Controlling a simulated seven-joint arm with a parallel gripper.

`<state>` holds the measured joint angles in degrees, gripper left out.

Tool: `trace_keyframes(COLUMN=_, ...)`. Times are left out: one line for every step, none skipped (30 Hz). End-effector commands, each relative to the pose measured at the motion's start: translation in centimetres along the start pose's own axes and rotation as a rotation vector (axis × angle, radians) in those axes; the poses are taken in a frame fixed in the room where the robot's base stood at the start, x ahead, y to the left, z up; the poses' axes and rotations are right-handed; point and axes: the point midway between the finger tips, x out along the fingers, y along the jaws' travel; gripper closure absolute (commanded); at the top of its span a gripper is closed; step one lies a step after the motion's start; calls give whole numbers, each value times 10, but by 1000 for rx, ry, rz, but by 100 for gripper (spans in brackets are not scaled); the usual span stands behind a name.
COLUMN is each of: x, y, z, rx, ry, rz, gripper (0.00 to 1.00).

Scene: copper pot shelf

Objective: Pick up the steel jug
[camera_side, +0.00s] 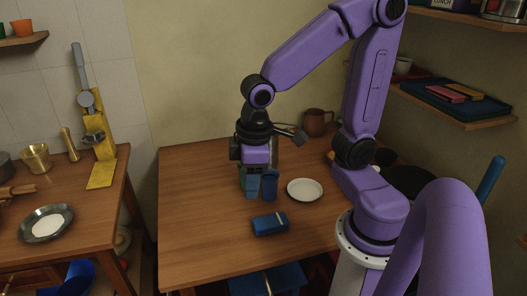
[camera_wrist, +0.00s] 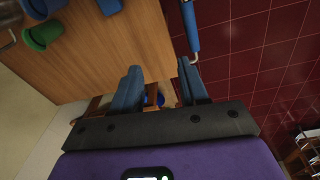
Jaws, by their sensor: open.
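A brown jug or mug (camera_side: 318,122) stands at the back of the wooden table, behind my arm. My gripper (camera_side: 259,184) is over the left-middle of that table in the side view. In the wrist view my gripper (camera_wrist: 157,78) has its blue fingers spread wide, with nothing between them. A blue cup (camera_wrist: 42,8) and a green cup (camera_wrist: 42,36) show at the upper left, clear of the fingers. In the side view my gripper partly hides what stands there.
A left counter holds a pan (camera_side: 46,223), a brass pot (camera_side: 35,158) and a yellow stand (camera_side: 103,150). Shelves (camera_side: 455,108) flank the right side.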

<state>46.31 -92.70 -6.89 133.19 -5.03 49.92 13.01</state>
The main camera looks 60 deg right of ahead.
Motion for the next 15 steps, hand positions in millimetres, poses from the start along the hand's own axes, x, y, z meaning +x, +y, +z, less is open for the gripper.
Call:
trace_keyframes(x=3, y=14, z=-15, rx=84, ry=2, rz=16, gripper=56)
trace_keyframes(x=4, y=22, z=-23, rx=132, ry=6, rz=24, gripper=56)
trace_keyframes(x=5, y=33, z=-33, rx=194, ry=11, rz=36, gripper=56)
trace_keyframes(x=7, y=42, z=-40, rx=241, ry=14, rz=45, gripper=56)
trace_keyframes(x=8, y=52, z=-47, rx=290, ry=19, rz=53, gripper=56)
trace_keyframes(x=10, y=64, z=-56, rx=352, ry=24, rz=65, gripper=56)
trace_keyframes(x=12, y=74, z=-62, rx=399, ry=27, rz=74, gripper=56)
trace_keyframes(x=14, y=84, z=-68, rx=446, ry=31, rz=82, gripper=56)
trace_keyframes(x=16, y=99, z=-75, rx=508, ry=36, rz=95, gripper=56)
trace_keyframes(x=18, y=110, z=-79, rx=555, ry=39, rz=104, gripper=56)
trace_keyframes(x=20, y=121, z=-84, rx=603, ry=43, rz=113, gripper=56)
trace_keyframes(x=22, y=136, z=-89, rx=664, ry=49, rz=125, gripper=56)
trace_keyframes(x=25, y=148, z=-92, rx=711, ry=52, rz=135, gripper=56)
trace_keyframes(x=27, y=160, z=-94, rx=758, ry=56, rz=144, gripper=56)
trace_keyframes(x=30, y=176, z=-97, rx=818, ry=61, rz=157, gripper=56)
